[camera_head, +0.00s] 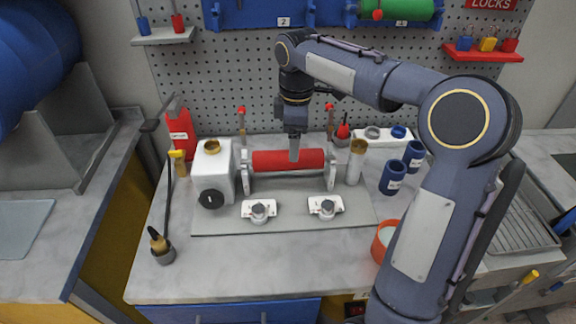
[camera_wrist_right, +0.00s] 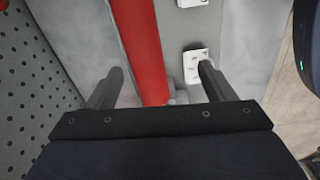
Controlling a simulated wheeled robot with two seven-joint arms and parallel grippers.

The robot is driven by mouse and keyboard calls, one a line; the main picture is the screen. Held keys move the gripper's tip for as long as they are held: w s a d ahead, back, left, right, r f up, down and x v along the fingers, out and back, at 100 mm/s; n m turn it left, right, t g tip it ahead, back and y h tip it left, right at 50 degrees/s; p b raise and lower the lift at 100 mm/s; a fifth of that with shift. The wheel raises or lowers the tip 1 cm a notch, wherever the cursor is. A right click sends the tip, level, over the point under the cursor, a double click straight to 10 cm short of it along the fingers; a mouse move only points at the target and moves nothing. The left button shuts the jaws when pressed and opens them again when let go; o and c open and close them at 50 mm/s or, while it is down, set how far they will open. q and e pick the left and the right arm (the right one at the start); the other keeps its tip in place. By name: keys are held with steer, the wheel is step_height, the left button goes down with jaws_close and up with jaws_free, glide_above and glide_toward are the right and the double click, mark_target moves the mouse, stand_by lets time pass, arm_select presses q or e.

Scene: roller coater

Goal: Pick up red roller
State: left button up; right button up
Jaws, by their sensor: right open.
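The red roller (camera_head: 272,160) lies level between two upright light grey brackets on a grey plate (camera_head: 212,223) on the workbench. In the right wrist view the red roller (camera_wrist_right: 141,45) runs down the middle of the picture. My right gripper (camera_head: 294,158) reaches down from above at the roller, right of its middle. In the wrist view my right gripper (camera_wrist_right: 160,72) is open, with one finger on each side of the roller and a gap on both sides. My left gripper is in neither view.
A white tank (camera_head: 213,172) with a brass cap stands left of the roller. Two white clamps (camera_head: 259,210) sit in front. Blue cups (camera_head: 392,178) and an orange pot (camera_head: 384,241) stand to the right. A pegboard (camera_head: 262,107) closes the back. The front bench strip is clear.

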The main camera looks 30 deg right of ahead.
steer(key=shift+w+d+f+n, duration=0.2)
steer(key=shift+w+f+n, duration=0.3)
steer(key=shift+w+f, duration=0.65)
steer(key=f, duration=0.7)
steer(key=shift+w+a+p, duration=0.15)
steer(key=shift+w+p, duration=0.15)
steer(key=shift+w, duration=0.05)
steer(key=c, duration=1)
